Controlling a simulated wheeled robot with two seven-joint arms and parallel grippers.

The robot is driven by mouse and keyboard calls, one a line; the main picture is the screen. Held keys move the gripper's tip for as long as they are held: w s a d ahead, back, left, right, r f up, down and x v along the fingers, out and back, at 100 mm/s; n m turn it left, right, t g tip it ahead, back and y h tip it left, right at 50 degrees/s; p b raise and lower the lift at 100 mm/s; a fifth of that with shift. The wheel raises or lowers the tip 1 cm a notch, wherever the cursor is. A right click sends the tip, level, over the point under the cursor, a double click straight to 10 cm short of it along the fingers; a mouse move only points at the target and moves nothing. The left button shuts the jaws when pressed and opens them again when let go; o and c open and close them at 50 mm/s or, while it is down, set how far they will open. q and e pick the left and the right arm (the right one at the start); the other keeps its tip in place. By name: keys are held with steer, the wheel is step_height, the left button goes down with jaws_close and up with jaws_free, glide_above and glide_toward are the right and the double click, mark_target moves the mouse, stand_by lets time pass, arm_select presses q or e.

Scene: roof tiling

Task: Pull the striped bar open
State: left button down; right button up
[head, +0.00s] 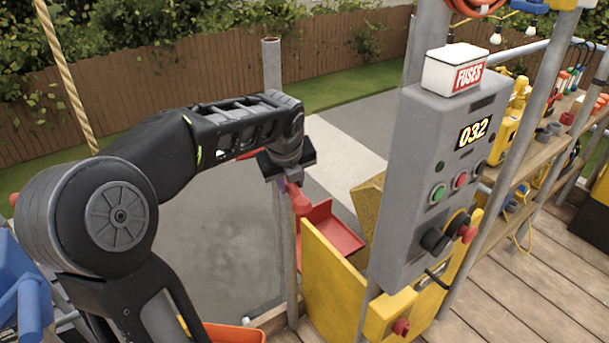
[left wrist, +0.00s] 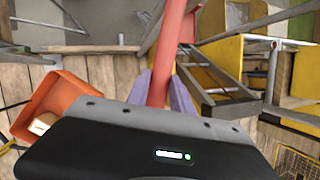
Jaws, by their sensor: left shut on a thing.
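A red bar (left wrist: 173,45) runs up through the left wrist view; I take it for the striped bar, but its stripes do not show clearly. My left gripper (left wrist: 165,92) is shut on it, with a purple finger on either side. In the head view the left gripper (head: 287,183) is at the grey upright post, pointing down, and the red bar's end (head: 299,203) shows just below it. Another short red piece shows behind the wrist. The rest of the bar is hidden by my arm. My right gripper is not in view.
A yellow panel (head: 325,275) and red tray (head: 335,232) lie below the gripper. An orange bin (left wrist: 65,100) sits on the wooden deck.

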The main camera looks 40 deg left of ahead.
arm_select(q)
steer(key=shift+s+a+m+h, duration=0.3)
steer(key=shift+s+a+m, duration=0.5)
steer(key=shift+s, duration=0.25)
steer(key=c, duration=1.1)
jaws_free()
steer(key=shift+v, duration=3.95)
steer(key=shift+s, duration=0.1)
steer(key=shift+c, duration=0.2)
